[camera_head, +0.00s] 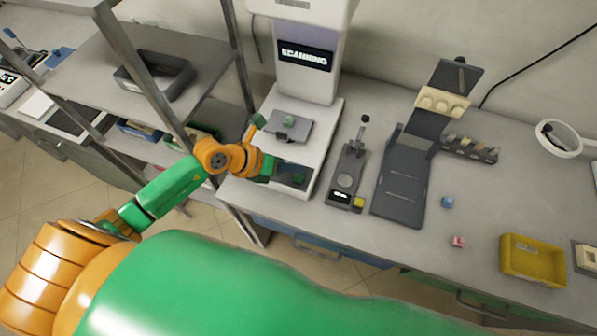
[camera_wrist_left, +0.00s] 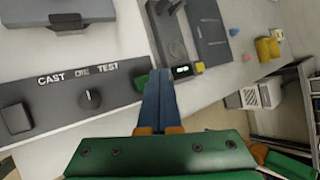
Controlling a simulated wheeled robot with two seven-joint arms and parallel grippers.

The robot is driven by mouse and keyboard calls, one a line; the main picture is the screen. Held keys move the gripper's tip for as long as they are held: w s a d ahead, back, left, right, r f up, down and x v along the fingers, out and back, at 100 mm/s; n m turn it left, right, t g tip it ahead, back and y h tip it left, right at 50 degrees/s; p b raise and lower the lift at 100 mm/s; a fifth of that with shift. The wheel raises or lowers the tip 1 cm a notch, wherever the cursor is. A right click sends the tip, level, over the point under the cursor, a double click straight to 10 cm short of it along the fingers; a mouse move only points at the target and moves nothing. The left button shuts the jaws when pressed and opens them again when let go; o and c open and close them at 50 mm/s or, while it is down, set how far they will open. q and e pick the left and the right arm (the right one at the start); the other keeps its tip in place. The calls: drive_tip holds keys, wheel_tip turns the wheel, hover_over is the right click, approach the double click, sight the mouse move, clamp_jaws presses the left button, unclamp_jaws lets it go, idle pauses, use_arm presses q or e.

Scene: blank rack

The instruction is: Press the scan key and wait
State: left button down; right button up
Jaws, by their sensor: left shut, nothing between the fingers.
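The white scanner (camera_head: 310,70) stands on the bench, and its screen (camera_head: 305,56) reads "SCANNING". The dark front panel (camera_head: 291,176) has a green key (camera_head: 298,180). In the left wrist view the panel carries the words "CAST DIE TEST", a knob (camera_wrist_left: 90,98), a dark key (camera_wrist_left: 16,118) and the green key (camera_wrist_left: 142,82). My left gripper (camera_head: 268,169) is shut and empty at the panel. Its blue fingers (camera_wrist_left: 157,95) are close beside the green key; I cannot tell whether they touch it.
Right of the scanner stand a dark gauge (camera_head: 346,180) with a small display and a dark sloped stand (camera_head: 402,180). A blue cube (camera_head: 447,202), a pink cube (camera_head: 458,241) and a yellow tray (camera_head: 532,260) lie further right. A metal shelf rack (camera_head: 165,110) stands left.

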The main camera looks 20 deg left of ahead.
sight(295, 180)
use_arm(q)
drive_tip(key=shift+r+p, duration=1.25)
drive_tip(key=shift+r, duration=0.35)
drive_tip(key=shift+f, duration=0.1)
